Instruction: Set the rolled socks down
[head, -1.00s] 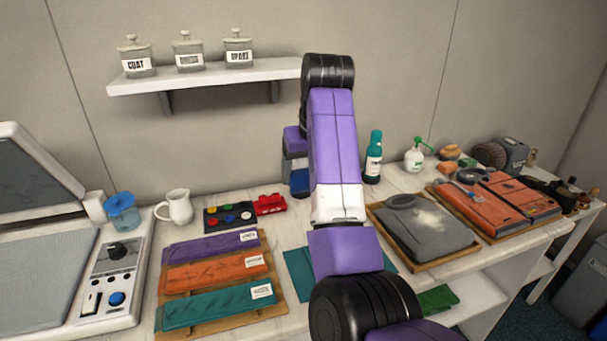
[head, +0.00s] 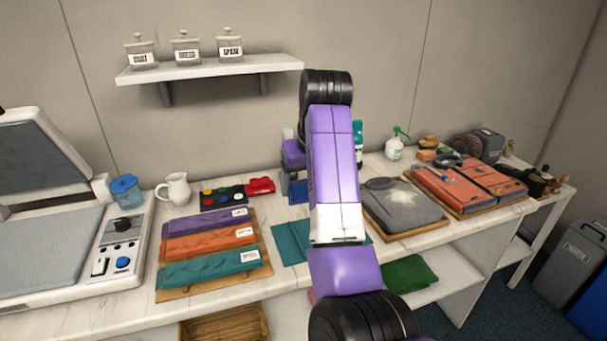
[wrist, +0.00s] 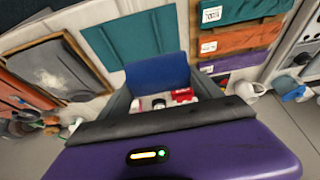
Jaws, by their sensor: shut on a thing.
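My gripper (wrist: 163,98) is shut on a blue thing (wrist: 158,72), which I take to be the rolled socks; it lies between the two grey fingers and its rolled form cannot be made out. I cannot tell the gap between the blue thing and the counter.
Purple, orange and teal folded cloths lie on a board (head: 262,268) at left. A button panel (head: 222,196), red item (head: 260,185) and white jug (head: 175,188) stand behind. A grey garment (head: 402,202) lies on a tray at right. A green cloth (head: 405,272) lies on a lower shelf.

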